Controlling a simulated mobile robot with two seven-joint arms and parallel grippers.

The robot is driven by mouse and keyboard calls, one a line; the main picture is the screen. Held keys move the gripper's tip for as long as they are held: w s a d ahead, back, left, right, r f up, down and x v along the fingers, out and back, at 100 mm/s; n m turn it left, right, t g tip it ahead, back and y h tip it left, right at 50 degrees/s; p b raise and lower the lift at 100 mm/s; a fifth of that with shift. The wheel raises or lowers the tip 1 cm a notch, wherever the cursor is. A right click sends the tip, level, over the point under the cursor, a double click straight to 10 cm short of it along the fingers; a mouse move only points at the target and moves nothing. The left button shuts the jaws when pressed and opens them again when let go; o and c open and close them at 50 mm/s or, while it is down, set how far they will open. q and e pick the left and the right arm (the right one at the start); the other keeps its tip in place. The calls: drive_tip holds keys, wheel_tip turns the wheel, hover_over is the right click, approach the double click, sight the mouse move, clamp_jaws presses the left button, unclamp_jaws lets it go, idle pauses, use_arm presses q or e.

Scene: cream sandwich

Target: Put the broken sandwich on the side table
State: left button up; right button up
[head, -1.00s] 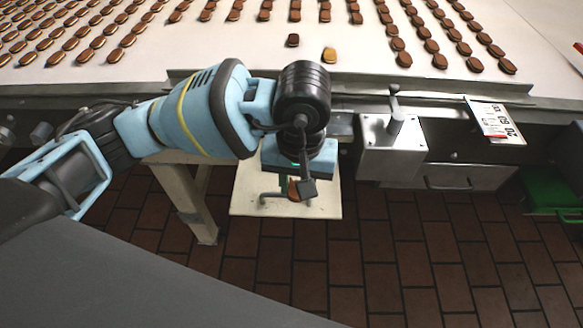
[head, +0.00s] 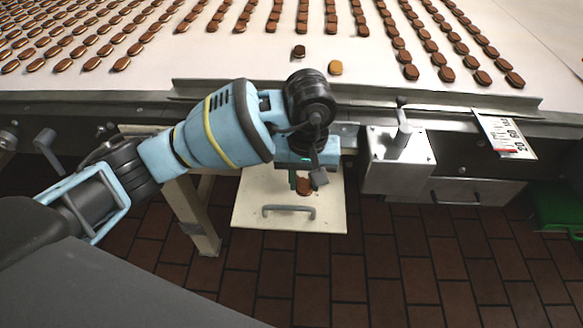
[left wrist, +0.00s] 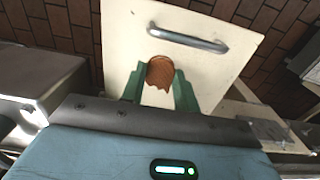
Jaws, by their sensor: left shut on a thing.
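The broken sandwich (left wrist: 160,73) is a brown biscuit piece with a jagged edge. In the left wrist view it sits between the two green fingers of my left gripper (left wrist: 160,88), which is shut on it. In the head view my left gripper (head: 304,184) points down over the side table (head: 250,212), a small cream board with a grey handle (head: 289,211). The sandwich shows there too (head: 304,187), partly hidden by the gripper. I cannot tell whether it touches the board. My right gripper is not in view.
A white conveyor (head: 225,62) with rows of sandwiches runs behind, with a dark piece (head: 298,51) and a lighter one (head: 335,68) near its front edge. A metal box with a lever (head: 400,155) stands right of the side table. A green bin (head: 560,207) is at far right.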

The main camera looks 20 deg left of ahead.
use_arm(q)
drive_tip(key=w+a, duration=0.4)
drive_tip(key=shift+w+f, duration=0.1)
drive_tip(key=shift+f, duration=0.15)
drive_tip(key=shift+w+a+f+p, duration=0.1)
drive_tip(key=shift+f+p, duration=0.05)
drive_tip(key=shift+f, duration=0.75)
drive_tip(key=shift+w+a+f+p, duration=0.1)
drive_tip(key=shift+f+p, duration=0.05)
drive_tip(key=shift+f, duration=0.7)
drive_tip(key=shift+f, duration=0.15)
drive_tip(key=shift+f, duration=0.1)
drive_tip(key=o, duration=0.9)
wheel_tip(320, 180, up, 12)
drive_tip(key=shift+r, duration=0.25)
